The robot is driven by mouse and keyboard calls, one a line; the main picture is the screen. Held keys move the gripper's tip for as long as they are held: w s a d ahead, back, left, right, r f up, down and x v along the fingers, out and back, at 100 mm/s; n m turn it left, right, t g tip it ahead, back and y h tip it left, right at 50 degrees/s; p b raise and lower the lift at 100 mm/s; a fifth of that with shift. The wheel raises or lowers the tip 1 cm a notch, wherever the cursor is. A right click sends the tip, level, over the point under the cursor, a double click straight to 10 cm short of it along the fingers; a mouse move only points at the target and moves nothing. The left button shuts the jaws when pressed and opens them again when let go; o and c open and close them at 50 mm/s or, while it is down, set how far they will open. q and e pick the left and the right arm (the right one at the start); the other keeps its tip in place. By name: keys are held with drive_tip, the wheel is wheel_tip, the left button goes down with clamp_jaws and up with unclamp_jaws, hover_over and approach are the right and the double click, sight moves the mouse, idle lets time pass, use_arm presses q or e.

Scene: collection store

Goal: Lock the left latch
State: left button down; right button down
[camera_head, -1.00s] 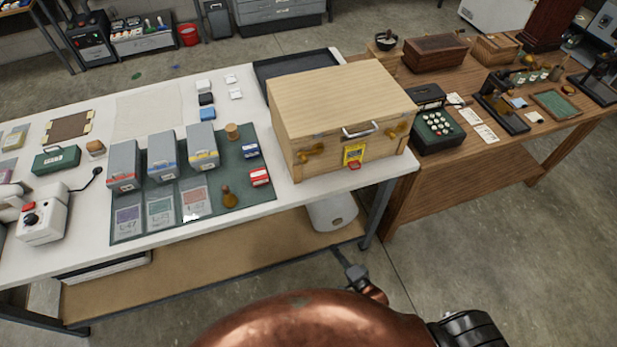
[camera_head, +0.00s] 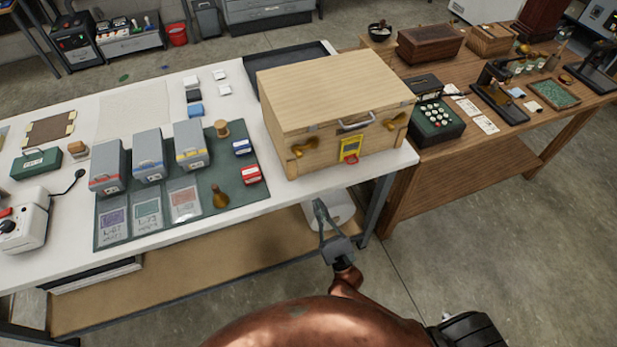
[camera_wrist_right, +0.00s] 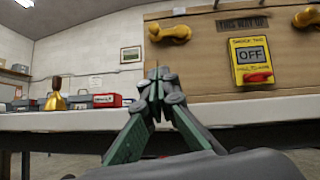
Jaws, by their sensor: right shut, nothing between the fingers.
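A pale wooden box (camera_head: 335,95) stands closed on the white table, with a metal handle (camera_head: 356,122) on its front. The left latch (camera_head: 305,147) is a brass-coloured turning piece on the front. In the right wrist view the left latch (camera_wrist_right: 170,33) lies roughly level. The right latch (camera_head: 397,121) is similar, and also shows in the right wrist view (camera_wrist_right: 307,17). My right gripper (camera_head: 319,204) is below the table's front edge in the head view. In the right wrist view its fingers (camera_wrist_right: 158,76) are shut, empty, below the left latch and apart from it. My left gripper is out of view.
Grey boxes, a brass-coloured bell-shaped piece (camera_head: 220,197) and small boxes stand on a green mat (camera_head: 112,236) to the left. A wooden table (camera_head: 450,165) adjoins right.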

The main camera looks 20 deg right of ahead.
drive_tip(key=p+x, duration=0.1)
drive_tip(key=x, duration=0.8)
drive_tip(key=shift+r, duration=0.15)
drive_tip(key=r, duration=0.1)
drive_tip(key=r+p, duration=0.1)
drive_tip(key=w+r, duration=0.1)
drive_tip(key=r, duration=0.1)
drive_tip(key=shift+a+p, duration=0.35)
